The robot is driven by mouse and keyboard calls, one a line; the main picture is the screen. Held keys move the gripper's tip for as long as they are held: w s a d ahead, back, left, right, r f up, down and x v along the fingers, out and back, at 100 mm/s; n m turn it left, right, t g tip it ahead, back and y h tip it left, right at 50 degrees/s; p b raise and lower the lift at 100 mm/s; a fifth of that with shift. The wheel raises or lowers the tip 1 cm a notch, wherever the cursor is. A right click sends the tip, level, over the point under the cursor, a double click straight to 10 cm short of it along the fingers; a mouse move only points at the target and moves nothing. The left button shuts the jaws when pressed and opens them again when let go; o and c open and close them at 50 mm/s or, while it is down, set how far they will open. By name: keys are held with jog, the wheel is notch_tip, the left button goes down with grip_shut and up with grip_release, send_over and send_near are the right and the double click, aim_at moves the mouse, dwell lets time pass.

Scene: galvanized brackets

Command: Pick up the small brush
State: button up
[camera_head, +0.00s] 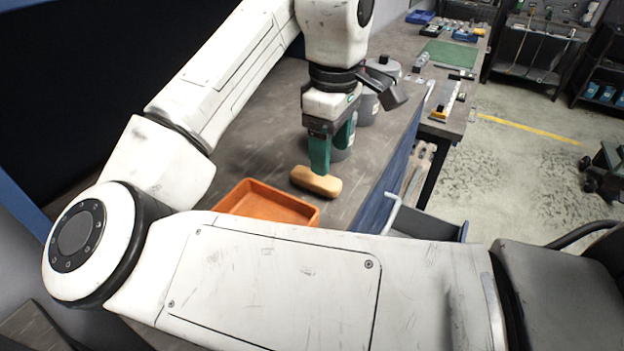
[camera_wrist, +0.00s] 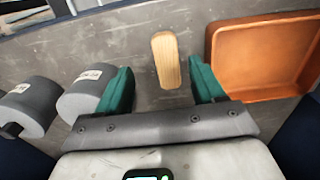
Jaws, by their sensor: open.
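The small brush shows as a light wooden, rounded block (camera_head: 316,181) lying on the workbench, just right of the orange tray. It also shows in the wrist view (camera_wrist: 166,60), upright in the picture and ahead of the gap between the fingers. Its bristles are not visible. My gripper (camera_head: 332,150) has green fingers and is above the bench, close over the brush in the head view. In the wrist view my gripper (camera_wrist: 160,88) is open, with nothing between its fingers.
An orange tray (camera_head: 268,188) lies close beside the brush; its rim (camera_wrist: 213,60) is right of the brush in the wrist view. Grey canisters (camera_wrist: 84,92) stand on the other side. The bench (camera_head: 385,150) ends at a blue side panel on the right.

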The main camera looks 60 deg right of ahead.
aim_at(327, 181)
jog(key=shift+a+f, duration=0.2)
jog(key=shift+f, duration=1.5)
jog(key=shift+a+f, duration=0.2)
jog(key=shift+f, duration=1.5)
jog(key=c, duration=1.1)
